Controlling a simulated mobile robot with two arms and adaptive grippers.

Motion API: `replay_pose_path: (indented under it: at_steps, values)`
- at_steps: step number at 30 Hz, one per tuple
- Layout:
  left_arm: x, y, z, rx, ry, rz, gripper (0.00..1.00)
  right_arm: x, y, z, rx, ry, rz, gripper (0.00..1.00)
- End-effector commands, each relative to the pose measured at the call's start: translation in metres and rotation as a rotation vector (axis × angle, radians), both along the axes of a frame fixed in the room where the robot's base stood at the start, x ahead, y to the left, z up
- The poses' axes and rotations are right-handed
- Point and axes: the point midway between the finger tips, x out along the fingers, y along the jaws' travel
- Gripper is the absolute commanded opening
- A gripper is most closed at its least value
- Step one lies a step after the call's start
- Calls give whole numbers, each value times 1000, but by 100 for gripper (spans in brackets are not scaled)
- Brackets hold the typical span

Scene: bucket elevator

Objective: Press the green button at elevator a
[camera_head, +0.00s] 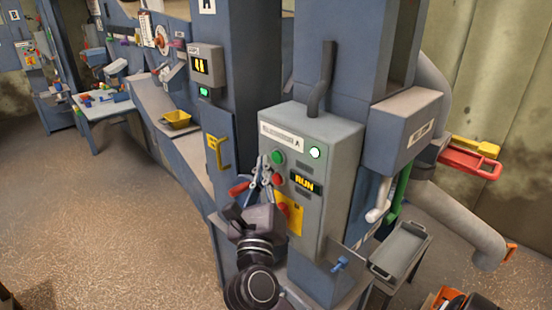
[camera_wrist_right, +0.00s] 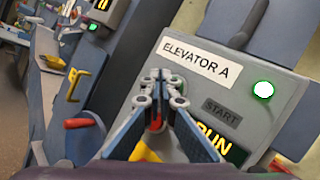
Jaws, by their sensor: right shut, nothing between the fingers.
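The grey elevator A control box (camera_head: 312,215) carries a label reading ELEVATOR A (camera_wrist_right: 202,63). Its green button (camera_head: 278,157) is at the upper left of the front in the head view; the gripper hides it in the wrist view. A red button (camera_head: 277,180) sits below it. A bright green-white lamp (camera_head: 315,152) is lit at the upper right, and it also shows in the wrist view (camera_wrist_right: 263,90). A yellow RUN display (camera_head: 304,184) is lit. My right gripper (camera_head: 265,168) is shut and empty, its tips just left of the green button; contact cannot be told. My left gripper is not in view.
A bent grey pipe (camera_head: 322,85) rises from the box top. A yellow handle (camera_head: 218,152) is on the panel to the left. A yellow tray (camera_head: 177,119) lies on the bench behind. A grey tray (camera_head: 402,250) and a red handle (camera_head: 470,163) are on the right. Floor at left is open.

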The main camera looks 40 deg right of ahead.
Motion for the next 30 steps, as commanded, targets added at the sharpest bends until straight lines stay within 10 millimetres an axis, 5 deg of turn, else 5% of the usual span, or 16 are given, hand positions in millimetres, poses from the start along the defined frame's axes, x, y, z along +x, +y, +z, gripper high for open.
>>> replay_pose_path:
  at_steps: [14,30]
  values:
    - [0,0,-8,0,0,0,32,-3,44,0,1,-1,1,0]
    - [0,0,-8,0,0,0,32,-4,46,0,-1,-1,0,0]
